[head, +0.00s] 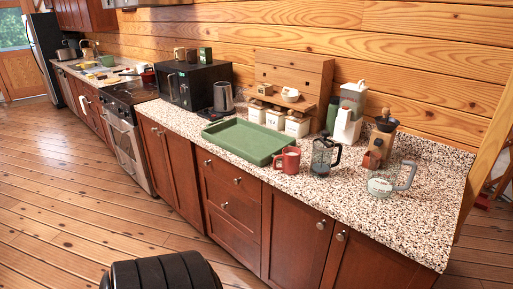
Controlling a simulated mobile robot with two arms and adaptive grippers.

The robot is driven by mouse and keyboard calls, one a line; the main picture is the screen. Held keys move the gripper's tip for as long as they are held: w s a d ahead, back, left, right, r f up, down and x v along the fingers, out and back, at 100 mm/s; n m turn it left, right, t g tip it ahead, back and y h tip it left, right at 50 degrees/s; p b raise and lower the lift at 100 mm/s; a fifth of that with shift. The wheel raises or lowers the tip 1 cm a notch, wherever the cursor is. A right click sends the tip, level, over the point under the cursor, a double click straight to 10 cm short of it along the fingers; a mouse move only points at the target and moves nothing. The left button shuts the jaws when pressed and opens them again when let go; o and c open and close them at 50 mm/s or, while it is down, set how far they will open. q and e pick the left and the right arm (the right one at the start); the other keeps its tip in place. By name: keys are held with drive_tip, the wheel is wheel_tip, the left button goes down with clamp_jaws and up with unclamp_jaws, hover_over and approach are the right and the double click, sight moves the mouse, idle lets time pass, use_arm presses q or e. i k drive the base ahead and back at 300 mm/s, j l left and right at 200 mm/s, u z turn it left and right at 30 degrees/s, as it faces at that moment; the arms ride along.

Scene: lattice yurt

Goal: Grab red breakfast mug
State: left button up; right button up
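The red mug (291,161) stands upright on the speckled countertop (330,205), near the front edge. Its handle points left. It stands just beyond the right front corner of a green tray (243,141) and to the left of a glass French press (322,157). The mug's inside is too small to make out. Neither of my grippers is in the head view.
Right of the French press are a wooden grinder (384,137), a white carton (346,128) and a grey-handled jug (381,187). White canisters (297,127) and a wooden shelf (290,75) stand behind the tray. The counter's front right is bare. Wooden floor (60,200) lies open at left.

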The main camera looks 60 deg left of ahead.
sight(286, 162)
drive_tip(key=j+u, duration=0.15)
drive_tip(key=u, duration=1.55)
